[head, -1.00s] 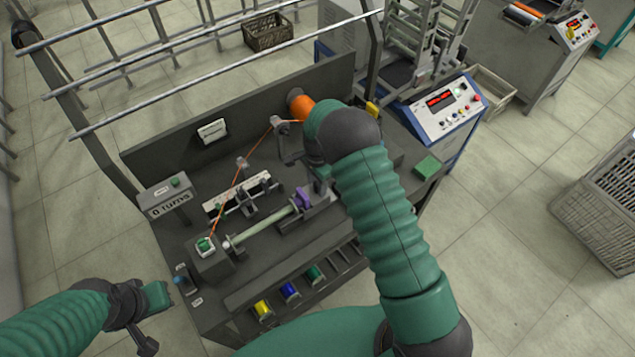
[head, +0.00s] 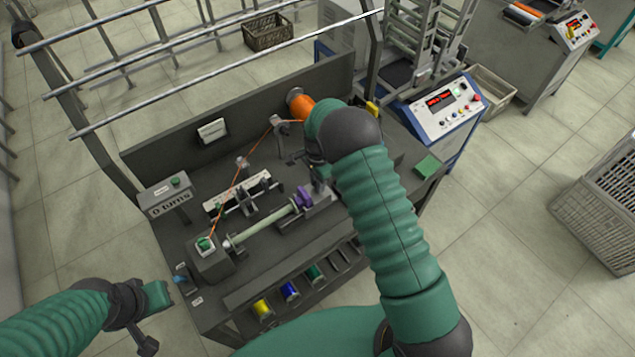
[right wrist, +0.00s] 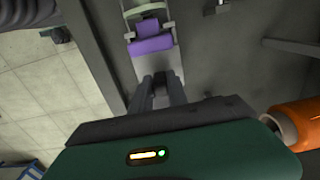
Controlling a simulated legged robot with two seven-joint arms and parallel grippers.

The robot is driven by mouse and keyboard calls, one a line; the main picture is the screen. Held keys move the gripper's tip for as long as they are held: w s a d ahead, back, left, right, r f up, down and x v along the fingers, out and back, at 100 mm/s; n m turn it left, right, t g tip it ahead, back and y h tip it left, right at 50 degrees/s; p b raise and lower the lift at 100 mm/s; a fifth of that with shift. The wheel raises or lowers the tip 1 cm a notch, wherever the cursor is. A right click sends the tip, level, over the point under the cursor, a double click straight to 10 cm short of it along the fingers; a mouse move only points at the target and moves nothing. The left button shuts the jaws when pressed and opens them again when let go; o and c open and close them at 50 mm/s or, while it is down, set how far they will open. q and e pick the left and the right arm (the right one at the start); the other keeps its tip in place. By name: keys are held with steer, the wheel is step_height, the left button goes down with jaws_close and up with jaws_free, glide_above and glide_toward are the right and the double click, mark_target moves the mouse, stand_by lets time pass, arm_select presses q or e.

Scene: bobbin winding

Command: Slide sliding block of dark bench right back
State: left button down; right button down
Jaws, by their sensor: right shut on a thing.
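The dark bench (head: 185,232) fills the middle of the head view. Its sliding block (head: 318,197), grey with a purple part (head: 303,197), stands at the right end of a pale green rod (head: 265,223). My right gripper (head: 320,176) comes down onto the block, partly hidden by its own wrist. In the right wrist view, the fingers (right wrist: 160,88) are close together on the grey block (right wrist: 142,68), just behind the purple part (right wrist: 150,45); what lies between the tips is hidden. My left gripper (head: 152,318) hangs off the bench's front left corner, holding nothing visible.
A counter box (head: 168,203) stands at left. Several coloured spools (head: 289,291) sit in the front rack. A blue-edged control panel (head: 440,105) stands behind right.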

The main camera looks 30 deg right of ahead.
stand_by(0.7)
steer(key=shift+w+d+b, duration=0.2)
steer(key=shift+d+b, duration=0.3)
steer(key=shift+d, duration=0.65)
steer(key=shift+d+r, duration=0.1)
steer(key=shift+d, duration=0.2)
steer(key=c, duration=1.4)
jaws_free()
steer(key=shift+w+d, duration=0.1)
steer(key=shift+o, duration=0.6)
steer(key=shift+d+f, duration=0.2)
step_height(320, 180, up, 17)
steer(key=b, duration=0.2)
steer(key=shift+f, duration=0.1)
